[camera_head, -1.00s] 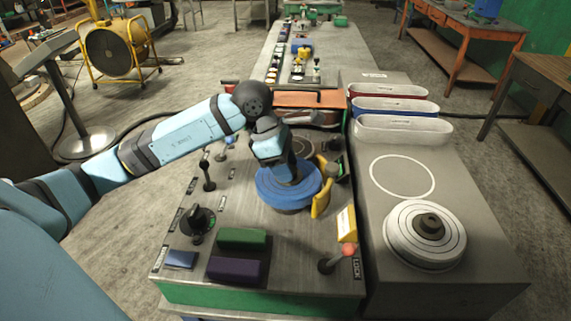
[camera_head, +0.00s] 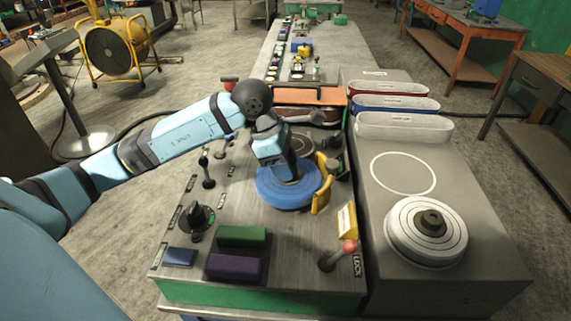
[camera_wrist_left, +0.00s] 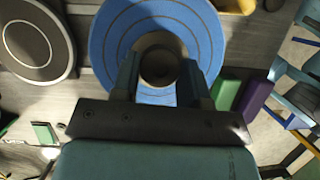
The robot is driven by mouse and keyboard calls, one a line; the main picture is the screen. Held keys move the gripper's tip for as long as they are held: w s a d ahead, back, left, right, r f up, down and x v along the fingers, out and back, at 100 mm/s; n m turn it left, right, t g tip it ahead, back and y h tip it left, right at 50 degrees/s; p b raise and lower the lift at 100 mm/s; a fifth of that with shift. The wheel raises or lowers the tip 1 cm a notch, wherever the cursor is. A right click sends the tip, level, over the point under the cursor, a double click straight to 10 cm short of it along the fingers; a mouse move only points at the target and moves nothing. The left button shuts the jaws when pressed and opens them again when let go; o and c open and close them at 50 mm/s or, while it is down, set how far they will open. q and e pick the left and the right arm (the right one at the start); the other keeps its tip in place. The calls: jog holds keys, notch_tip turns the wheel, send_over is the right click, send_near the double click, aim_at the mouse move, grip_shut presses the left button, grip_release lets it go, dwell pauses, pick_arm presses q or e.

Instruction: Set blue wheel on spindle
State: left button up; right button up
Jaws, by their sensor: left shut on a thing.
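The blue wheel (camera_head: 272,192) lies flat, low over the metal panel, at the middle of the head view. It fills the top of the left wrist view (camera_wrist_left: 105,45) as a ringed disc with a tan and dark hub. My left gripper (camera_head: 290,176) points down into its centre. In the left wrist view its fingers (camera_wrist_left: 160,75) stand on either side of the hub and are shut on it. The wheel and gripper hide what is under the hub, so I cannot tell whether a spindle is in it. My right gripper is not in view.
A yellow bracket (camera_head: 322,190) stands close against the wheel's right side. A red-knobbed lever (camera_head: 346,249), green block (camera_head: 242,236), purple block (camera_head: 234,267) and black dial (camera_head: 197,219) are nearer. A grey wheel (camera_head: 398,235) sits on the right bench, beside an empty white circle (camera_head: 403,175).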

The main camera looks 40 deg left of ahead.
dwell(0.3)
pick_arm(q)
jog(key=o, duration=1.5)
jog(key=shift+o, duration=0.2)
jog(key=shift+r+p, duration=1.75)
jog(key=shift+r, duration=1.95)
